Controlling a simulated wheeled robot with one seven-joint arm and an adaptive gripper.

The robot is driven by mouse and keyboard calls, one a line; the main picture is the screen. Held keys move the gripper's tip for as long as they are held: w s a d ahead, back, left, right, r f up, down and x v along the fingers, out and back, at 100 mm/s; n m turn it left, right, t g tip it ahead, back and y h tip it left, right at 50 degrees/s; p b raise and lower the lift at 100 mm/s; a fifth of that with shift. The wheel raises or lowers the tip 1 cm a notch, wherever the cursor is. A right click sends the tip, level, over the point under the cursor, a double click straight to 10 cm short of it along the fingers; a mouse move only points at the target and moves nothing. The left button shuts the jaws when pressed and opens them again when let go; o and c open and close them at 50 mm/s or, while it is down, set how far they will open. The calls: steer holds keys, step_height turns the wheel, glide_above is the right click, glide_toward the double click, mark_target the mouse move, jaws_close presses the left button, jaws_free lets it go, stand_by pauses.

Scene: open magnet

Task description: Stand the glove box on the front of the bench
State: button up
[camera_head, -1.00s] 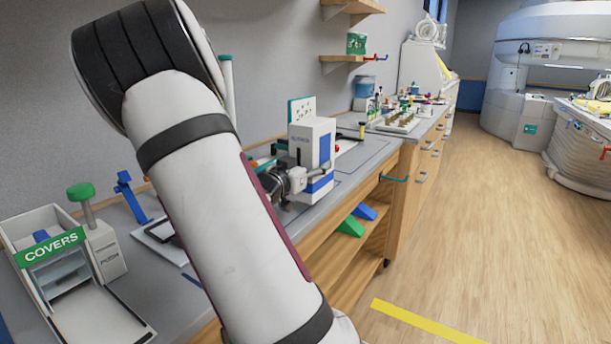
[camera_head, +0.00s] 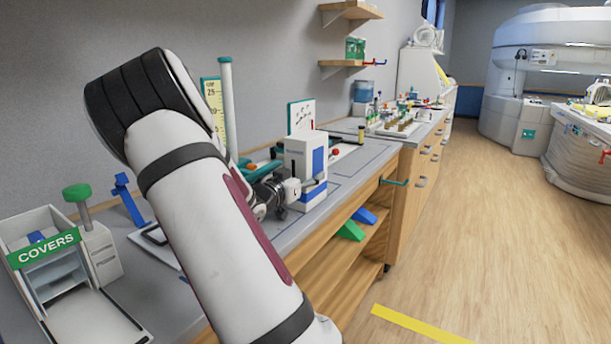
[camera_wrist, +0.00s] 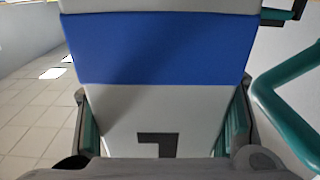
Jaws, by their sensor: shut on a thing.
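The glove box (camera_head: 318,160), a white box with blue areas, stands upright at the bench (camera_head: 345,178), near its front edge. My gripper (camera_head: 284,190) is at its lower left side and is shut on it. In the wrist view the glove box (camera_wrist: 158,48) fills the middle, with a wide blue band and a dark mark below. The gripper fingers (camera_wrist: 160,125) lie along its two sides. Whether its base touches the bench top is not clear.
A white card stand (camera_head: 301,113) is behind the box. A teal rail (camera_head: 393,182) juts from the bench front to the right. The covers dispenser (camera_head: 50,265) and a blue stand (camera_head: 130,197) are at the left. Bare bench top lies right of the box.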

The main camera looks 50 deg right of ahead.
steer(key=o, duration=1.6)
steer(key=shift+f, duration=0.1)
